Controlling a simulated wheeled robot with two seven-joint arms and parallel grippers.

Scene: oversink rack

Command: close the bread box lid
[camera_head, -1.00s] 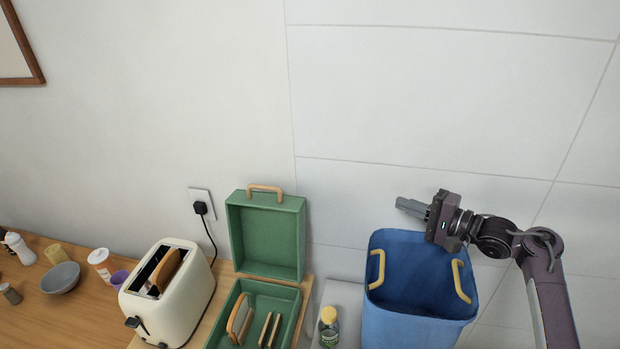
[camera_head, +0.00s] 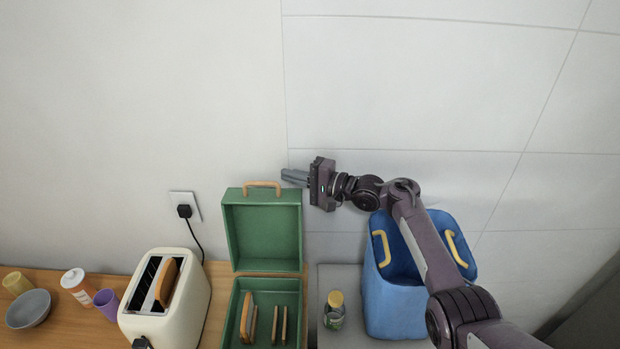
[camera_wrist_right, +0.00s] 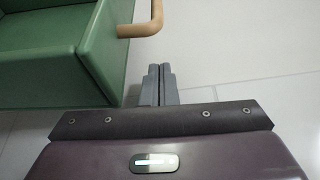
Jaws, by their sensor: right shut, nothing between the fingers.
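The green bread box stands on the counter with its lid (camera_head: 262,233) raised upright at the back; its tan handle (camera_head: 262,185) is on the lid's top edge. The open base (camera_head: 236,305) holds several bread slices (camera_head: 247,316). My right gripper (camera_head: 284,176) is shut and empty, just right of the handle and above the lid's upper right corner. In the right wrist view, the shut fingers (camera_wrist_right: 158,70) are beside the green lid (camera_wrist_right: 40,75), close to the handle (camera_wrist_right: 150,22); contact cannot be told. My left gripper is not in view.
A cream toaster (camera_head: 183,295) with bread stands left of the box. A jar with a yellow cap (camera_head: 334,312) and a blue bin (camera_head: 395,300) stand to the right, below my right arm. A wall lies close behind the lid.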

